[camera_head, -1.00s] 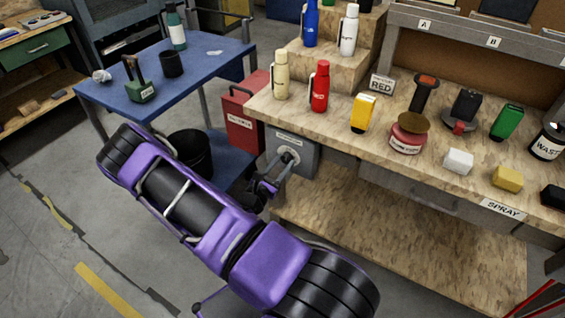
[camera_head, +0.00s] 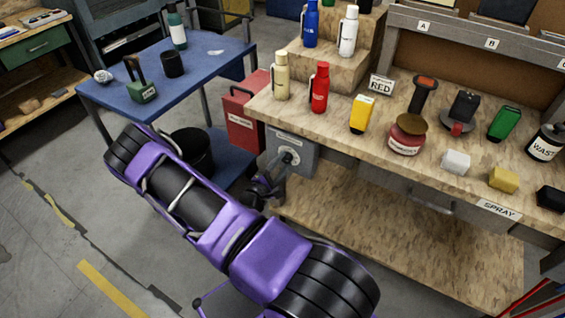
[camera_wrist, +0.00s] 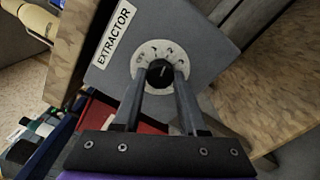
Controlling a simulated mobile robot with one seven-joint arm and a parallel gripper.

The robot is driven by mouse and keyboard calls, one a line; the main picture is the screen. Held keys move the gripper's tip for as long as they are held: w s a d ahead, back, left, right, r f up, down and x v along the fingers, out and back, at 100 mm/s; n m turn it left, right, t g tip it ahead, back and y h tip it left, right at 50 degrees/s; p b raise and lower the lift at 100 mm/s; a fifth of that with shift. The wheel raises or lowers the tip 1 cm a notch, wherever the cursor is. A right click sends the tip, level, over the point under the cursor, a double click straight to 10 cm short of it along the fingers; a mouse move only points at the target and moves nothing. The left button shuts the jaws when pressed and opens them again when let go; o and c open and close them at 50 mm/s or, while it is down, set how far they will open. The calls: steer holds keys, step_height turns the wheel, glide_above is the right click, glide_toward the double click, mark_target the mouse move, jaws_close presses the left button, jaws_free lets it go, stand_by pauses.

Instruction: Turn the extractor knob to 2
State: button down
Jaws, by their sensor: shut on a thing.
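The extractor box (camera_head: 305,158) is a grey box fixed under the left end of the workbench. In the wrist view its face (camera_wrist: 207,48) carries a white EXTRACTOR label (camera_wrist: 115,34). A black knob (camera_wrist: 160,73) sits on a pale round dial (camera_wrist: 148,50) with OFF and number marks. My gripper (camera_wrist: 160,76) has its two fingers shut on the knob, one on each side. The exact mark that the knob points to is too small to tell. In the head view my gripper (camera_head: 268,185) shows near the box, below the dial (camera_head: 289,157).
The wooden workbench (camera_head: 350,145) above holds bottles, sprays and blocks. A red box (camera_head: 240,125) stands left of the extractor, beside a blue table (camera_head: 110,95) with a black bin (camera_head: 190,150) beneath. A wooden lower shelf (camera_head: 400,235) lies to the right.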

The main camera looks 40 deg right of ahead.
steer(key=shift+m, duration=0.6)
steer(key=shift+c, duration=2.3)
jaws_free()
steer(key=shift+a, duration=0.1)
steer(key=v, duration=1.7)
steer(key=shift+a+p, duration=0.15)
steer(key=shift+p, duration=0.2)
